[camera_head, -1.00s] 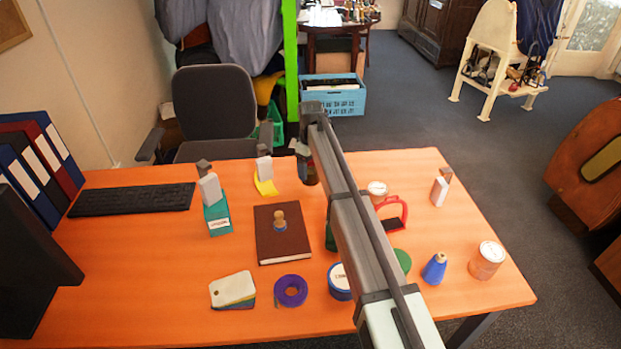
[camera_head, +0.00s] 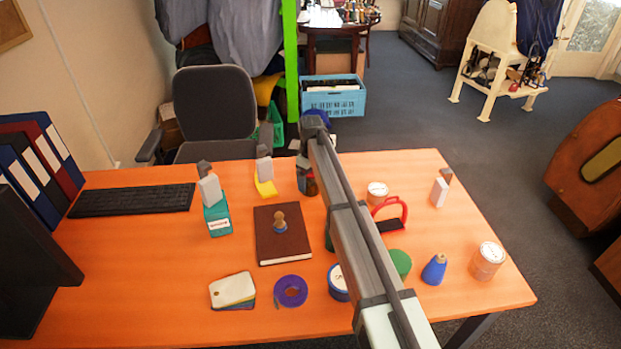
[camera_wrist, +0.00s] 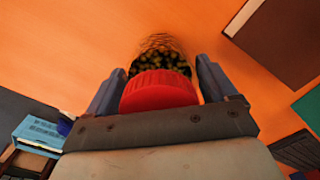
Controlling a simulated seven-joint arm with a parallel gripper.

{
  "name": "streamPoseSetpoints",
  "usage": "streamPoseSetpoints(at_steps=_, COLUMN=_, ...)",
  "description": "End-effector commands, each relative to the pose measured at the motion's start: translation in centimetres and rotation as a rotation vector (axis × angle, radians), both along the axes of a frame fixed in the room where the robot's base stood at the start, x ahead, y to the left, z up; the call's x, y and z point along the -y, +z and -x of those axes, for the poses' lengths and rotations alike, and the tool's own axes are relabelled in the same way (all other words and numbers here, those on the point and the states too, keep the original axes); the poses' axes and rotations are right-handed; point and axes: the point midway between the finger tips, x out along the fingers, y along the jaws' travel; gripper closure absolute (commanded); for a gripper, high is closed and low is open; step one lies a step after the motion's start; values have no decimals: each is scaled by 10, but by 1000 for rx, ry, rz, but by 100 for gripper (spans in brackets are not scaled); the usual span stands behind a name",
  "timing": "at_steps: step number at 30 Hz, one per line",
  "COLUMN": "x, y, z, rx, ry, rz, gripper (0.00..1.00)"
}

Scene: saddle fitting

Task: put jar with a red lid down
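The jar with a red lid shows in the wrist view, its red lid (camera_wrist: 160,90) toward the camera and its dark, yellow-speckled body beyond the lid. My gripper (camera_wrist: 161,68) has one finger on each side of the jar, and both look close against it. In the head view the jar (camera_head: 308,183) is a small dark shape near the table's back edge, partly hidden by my arm. It looks upright, at or just above the orange tabletop (camera_head: 130,260); I cannot tell whether its base touches.
A yellow item (camera_head: 265,187) stands left of the jar, and a brown book (camera_head: 280,245) lies in front of it. A white-lidded can (camera_head: 377,192) and a red-handled item (camera_head: 392,222) are to the right.

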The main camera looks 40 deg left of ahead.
Motion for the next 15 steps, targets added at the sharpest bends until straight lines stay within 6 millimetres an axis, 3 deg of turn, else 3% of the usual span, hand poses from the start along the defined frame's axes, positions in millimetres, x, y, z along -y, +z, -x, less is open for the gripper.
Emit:
streamPoseSetpoints(at_steps=4, x=0, y=0, z=0, rx=0, ry=0, rz=0, gripper=0)
streamPoseSetpoints(at_steps=15, x=0, y=9, z=0, rx=1, ry=0, rz=-1, gripper=0)
